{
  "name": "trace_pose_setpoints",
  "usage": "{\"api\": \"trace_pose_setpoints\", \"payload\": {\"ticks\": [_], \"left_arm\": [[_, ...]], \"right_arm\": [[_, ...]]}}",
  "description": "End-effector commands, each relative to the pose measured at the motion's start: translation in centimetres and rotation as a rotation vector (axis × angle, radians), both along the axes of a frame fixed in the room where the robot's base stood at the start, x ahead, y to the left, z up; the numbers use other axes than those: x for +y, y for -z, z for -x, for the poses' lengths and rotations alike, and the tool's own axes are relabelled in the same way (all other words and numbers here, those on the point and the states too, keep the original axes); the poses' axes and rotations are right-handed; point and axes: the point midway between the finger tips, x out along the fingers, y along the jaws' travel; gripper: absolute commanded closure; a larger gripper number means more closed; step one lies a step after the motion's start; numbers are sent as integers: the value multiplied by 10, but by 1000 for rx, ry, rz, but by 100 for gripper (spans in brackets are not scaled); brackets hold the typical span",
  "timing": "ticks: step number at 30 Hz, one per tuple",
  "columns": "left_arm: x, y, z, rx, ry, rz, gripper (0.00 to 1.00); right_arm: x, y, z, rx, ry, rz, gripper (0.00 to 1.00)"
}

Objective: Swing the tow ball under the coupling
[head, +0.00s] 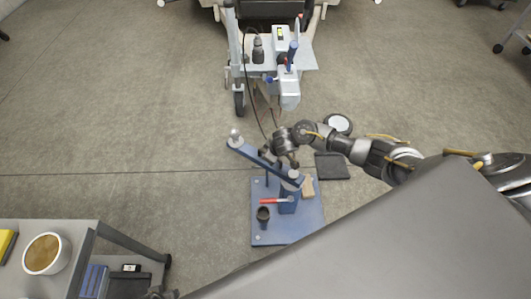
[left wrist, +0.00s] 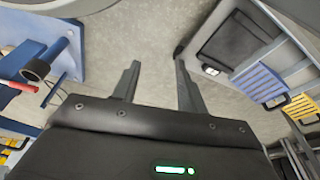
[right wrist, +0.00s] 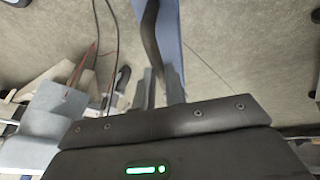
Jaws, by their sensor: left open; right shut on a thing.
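The tow ball (head: 235,135) is a pale knob on the left end of a blue swing arm (head: 255,155). The arm pivots on a blue post with a red lever (head: 277,200), on a blue base plate (head: 285,237). The grey coupling (head: 289,92) is at the trailer's front, above and right of the ball in the head view, and the ball is apart from it. My right gripper (right wrist: 161,88) is shut on the dark handle (right wrist: 151,35) beside the blue arm. My left gripper (left wrist: 156,85) is open and empty, away from the stand.
A grey cart (head: 75,235) with a bowl (head: 46,254) stands at the lower left. A dark mat (head: 332,166) lies right of the stand. A jockey wheel (head: 239,103) stands left of the coupling. Cables hang nearby. Floor left of the ball is clear.

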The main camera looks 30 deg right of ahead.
Motion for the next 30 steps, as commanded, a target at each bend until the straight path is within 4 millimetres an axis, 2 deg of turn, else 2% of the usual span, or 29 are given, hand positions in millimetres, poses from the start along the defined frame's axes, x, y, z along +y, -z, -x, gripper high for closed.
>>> {"api": "trace_pose_setpoints", "payload": {"ticks": [1, 9, 15, 24, 30], "left_arm": [[0, 6, 5, 14, 1, -2, 57], [18, 76, 41, 55, 14, -25, 57], [35, 109, 75, 79, 22, -45, 57], [56, 133, 115, 103, 30, -66, 57], [65, 139, 131, 110, 33, -75, 57]], "right_arm": [[-7, -6, -1, 3, 50, 3, 100], [-32, -4, -11, 4, 308, 3, 100], [-51, -3, -15, 5, 497, 3, 100], [-77, -1, -14, 4, 743, 4, 100], [-89, -1, -11, 2, 858, 3, 100]]}}
